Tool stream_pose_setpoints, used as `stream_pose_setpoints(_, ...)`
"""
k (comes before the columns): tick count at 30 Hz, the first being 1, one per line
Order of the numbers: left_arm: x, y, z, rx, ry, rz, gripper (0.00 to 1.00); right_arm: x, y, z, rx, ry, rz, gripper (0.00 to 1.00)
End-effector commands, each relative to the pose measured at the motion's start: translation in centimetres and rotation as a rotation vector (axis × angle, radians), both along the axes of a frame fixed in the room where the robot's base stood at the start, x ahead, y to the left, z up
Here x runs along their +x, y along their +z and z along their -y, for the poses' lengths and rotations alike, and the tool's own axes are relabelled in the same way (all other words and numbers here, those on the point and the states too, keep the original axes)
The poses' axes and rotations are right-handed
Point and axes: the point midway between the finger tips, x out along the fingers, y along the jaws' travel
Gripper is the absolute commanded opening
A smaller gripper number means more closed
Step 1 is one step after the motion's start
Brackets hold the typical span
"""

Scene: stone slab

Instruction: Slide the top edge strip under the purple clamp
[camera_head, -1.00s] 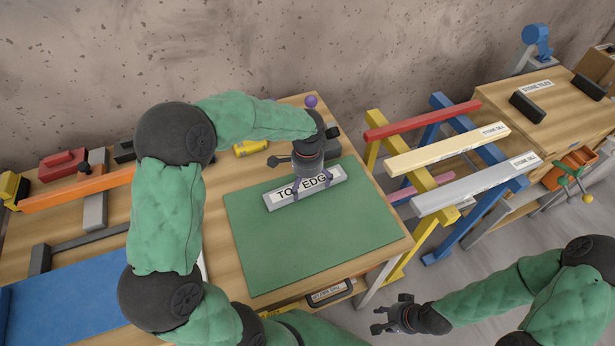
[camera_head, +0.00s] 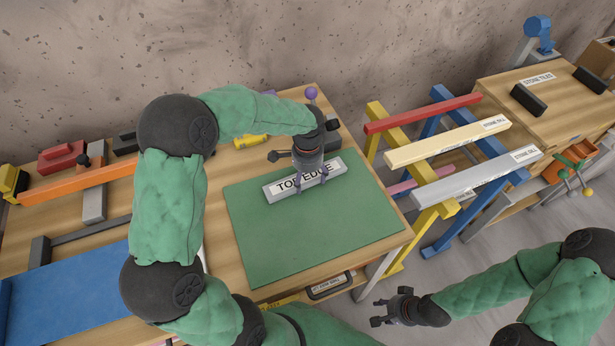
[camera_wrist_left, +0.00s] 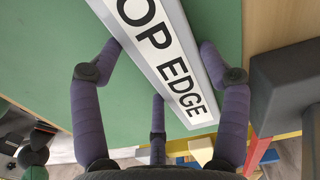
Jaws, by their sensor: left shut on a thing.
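The top edge strip (camera_head: 274,193) is a pale grey bar with a white "TOP EDGE" label. It lies across the upper part of the green mat (camera_head: 300,235). My left gripper (camera_head: 310,182) is over the strip from above, shut on it near the middle. In the left wrist view the strip (camera_wrist_left: 200,118) runs diagonally between the purple-grey fingers (camera_wrist_left: 160,55). The purple clamp shows as a purple knob (camera_head: 311,93) at the table's back edge, behind my left wrist, which hides most of it. My right gripper (camera_head: 385,310) is open and empty, right of the table.
A yellow cylinder (camera_head: 250,141) lies behind the mat. A rack with coloured bars (camera_head: 450,140) stands to the right. The mat's front is clear.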

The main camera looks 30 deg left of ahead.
Motion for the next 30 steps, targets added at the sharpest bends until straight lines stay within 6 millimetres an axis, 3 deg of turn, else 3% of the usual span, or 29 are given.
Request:
stream_pose_setpoints(17,0.33,-0.18,0.77,-0.002,0.000,-0.003,0.24,0.00,0.26,0.00,0.000,0.000,0.000,0.40)
stream_pose_setpoints(18,0.33,-0.18,0.77,-0.001,0.000,-0.003,0.78,0.00,0.26,0.00,0.000,0.000,0.000,0.40)
stream_pose_setpoints(20,0.33,-0.18,0.76,-0.001,0.000,-0.003,0.95,0.00,0.26,0.00,0.000,0.000,0.000,0.40)
stream_pose_setpoints(21,0.34,-0.17,0.75,-0.002,0.001,-0.003,1.00,0.00,0.26,0.00,0.000,0.000,0.000,0.40)
stream_pose_setpoints(30,0.38,-0.08,0.70,-0.002,0.001,-0.001,1.00,0.00,0.27,0.00,0.000,0.000,0.000,0.40)
